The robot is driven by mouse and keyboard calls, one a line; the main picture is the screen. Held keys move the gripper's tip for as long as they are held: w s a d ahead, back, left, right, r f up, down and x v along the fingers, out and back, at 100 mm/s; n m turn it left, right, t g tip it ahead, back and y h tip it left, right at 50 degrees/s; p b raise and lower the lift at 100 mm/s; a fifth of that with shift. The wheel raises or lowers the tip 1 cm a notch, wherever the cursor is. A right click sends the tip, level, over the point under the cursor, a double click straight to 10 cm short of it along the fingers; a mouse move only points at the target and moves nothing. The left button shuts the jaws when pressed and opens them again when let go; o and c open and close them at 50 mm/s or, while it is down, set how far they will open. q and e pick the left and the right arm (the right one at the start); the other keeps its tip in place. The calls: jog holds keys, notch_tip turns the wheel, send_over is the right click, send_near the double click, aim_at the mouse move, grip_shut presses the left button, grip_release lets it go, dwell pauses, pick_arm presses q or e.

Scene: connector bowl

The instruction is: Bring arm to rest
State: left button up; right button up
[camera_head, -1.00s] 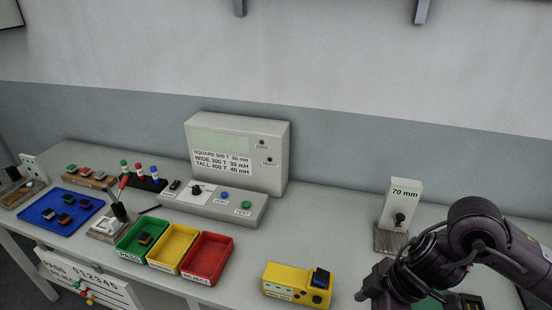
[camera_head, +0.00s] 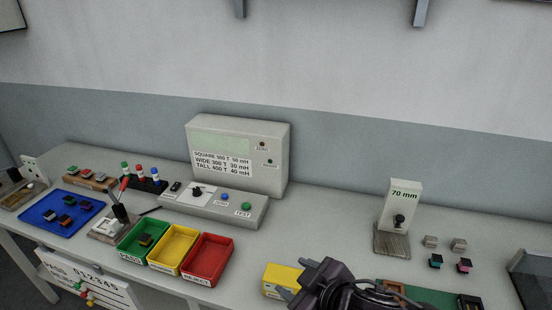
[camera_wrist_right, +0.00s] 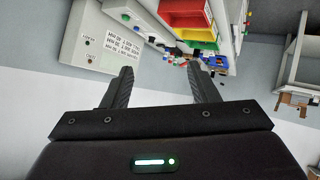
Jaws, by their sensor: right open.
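My right gripper (camera_head: 290,285) is at the lower edge of the head view, in front of the yellow box (camera_head: 281,275) and hiding part of it. In the right wrist view its two fingers (camera_wrist_right: 160,88) are spread apart with nothing between them. That view is turned, and past the fingers it shows the grey tester (camera_wrist_right: 100,40), the red tray (camera_wrist_right: 183,6) and the yellow tray (camera_wrist_right: 188,20), all at a distance. My left gripper is not in view.
The bench holds the tester (camera_head: 238,155), green (camera_head: 128,256), yellow (camera_head: 160,265) and red (camera_head: 193,275) trays, and a blue tray (camera_head: 55,221). A 70 mm stand (camera_head: 401,205) and several small parts (camera_head: 436,261) are at right.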

jog(key=s+d+f+m+g+h, duration=0.6)
jog(key=s+d+f+m, duration=0.45)
jog(key=d, duration=0.45)
jog(key=s+f+n+g+b, duration=0.1)
jog(key=s+f+n+b, duration=0.2)
jog(key=f, duration=2.9)
jog(key=s+d+f+b, duration=0.2)
jog(key=s+f, duration=0.8)
jog(key=f, duration=0.1)
jog(key=s+d+f+m+g+b, duration=0.1)
jog(key=s+d+f, duration=0.1)
jog(key=s+f, duration=0.8)
notch_tip(320, 180, down, 2)
jog(key=shift+s+f+b, duration=0.15)
jog(key=shift+s+b, duration=0.1)
jog(key=shift+b, duration=0.15)
